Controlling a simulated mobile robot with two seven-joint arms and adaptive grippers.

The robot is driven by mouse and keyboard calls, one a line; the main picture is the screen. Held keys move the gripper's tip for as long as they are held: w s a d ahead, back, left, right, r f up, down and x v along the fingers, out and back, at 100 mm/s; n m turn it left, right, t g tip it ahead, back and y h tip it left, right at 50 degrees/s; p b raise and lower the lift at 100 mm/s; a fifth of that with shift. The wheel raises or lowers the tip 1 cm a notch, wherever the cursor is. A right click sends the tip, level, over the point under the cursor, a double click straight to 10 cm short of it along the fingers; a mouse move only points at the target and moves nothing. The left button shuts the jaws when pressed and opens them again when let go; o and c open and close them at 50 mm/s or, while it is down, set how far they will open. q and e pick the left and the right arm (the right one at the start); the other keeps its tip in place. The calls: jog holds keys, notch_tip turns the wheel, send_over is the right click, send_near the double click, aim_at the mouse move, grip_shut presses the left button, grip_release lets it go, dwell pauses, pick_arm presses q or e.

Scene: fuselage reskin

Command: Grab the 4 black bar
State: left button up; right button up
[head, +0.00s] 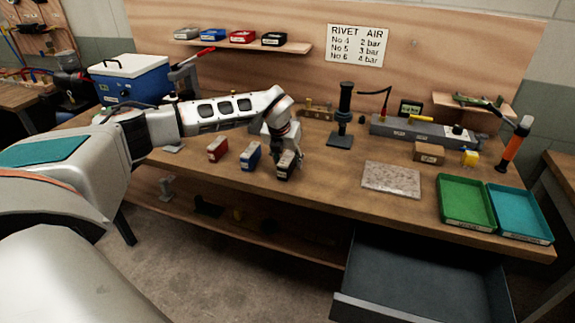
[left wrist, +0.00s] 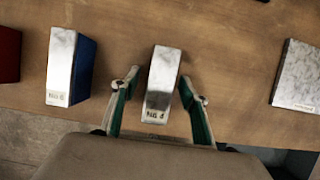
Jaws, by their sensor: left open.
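A black bar (head: 286,165) with a pale metallic top stands near the front edge of the wooden bench. My left gripper (head: 287,150) is directly over it, reaching down. In the left wrist view the bar (left wrist: 161,82) lies between the two open fingers of my left gripper (left wrist: 160,88), with a gap on each side. Small lettering on the bar's label is too small to read surely. A blue bar (head: 250,156) and a red bar (head: 217,149) stand to its left; the blue bar also shows in the left wrist view (left wrist: 82,68). My right gripper is not in view.
A speckled plate (head: 391,179) lies to the right on the bench, with a green tray (head: 466,203) and a teal tray (head: 519,213) beyond it. A black stand (head: 343,120) is behind. An open drawer (head: 425,280) juts out below the right front edge.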

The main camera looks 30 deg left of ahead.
pick_arm(q)
grip_shut()
jog(key=shift+w+r, duration=0.1)
jog(key=shift+w, duration=0.05)
jog(key=shift+r, duration=0.1)
